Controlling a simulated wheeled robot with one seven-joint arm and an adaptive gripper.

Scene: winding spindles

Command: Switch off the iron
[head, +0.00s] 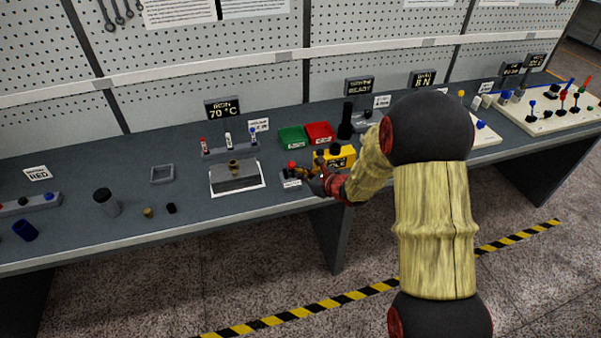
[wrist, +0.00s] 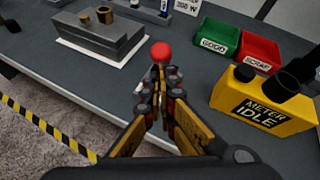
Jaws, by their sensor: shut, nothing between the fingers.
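A display reading IRON 70 °C (head: 223,108) stands at the back of the bench. A grey block with a brass piece on top (head: 235,171) sits on a white sheet in front of it; the block (wrist: 98,34) is at upper left in the wrist view. A red ball knob (head: 291,165) stands on a small labelled base to its right. In the wrist view the knob (wrist: 161,52) shows just beyond my fingertips. My gripper (head: 310,181) is shut and empty, close to the knob; I cannot tell whether they touch. The knob's base is mostly hidden behind my fingers in the wrist view.
A yellow meter (wrist: 263,105) reading METER IDLE stands right of my gripper. Green (head: 293,138) and red (head: 319,132) trays sit behind. A rack with red, white and blue-topped pieces (head: 229,146) stands below the display. My arm covers part of the bench at right.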

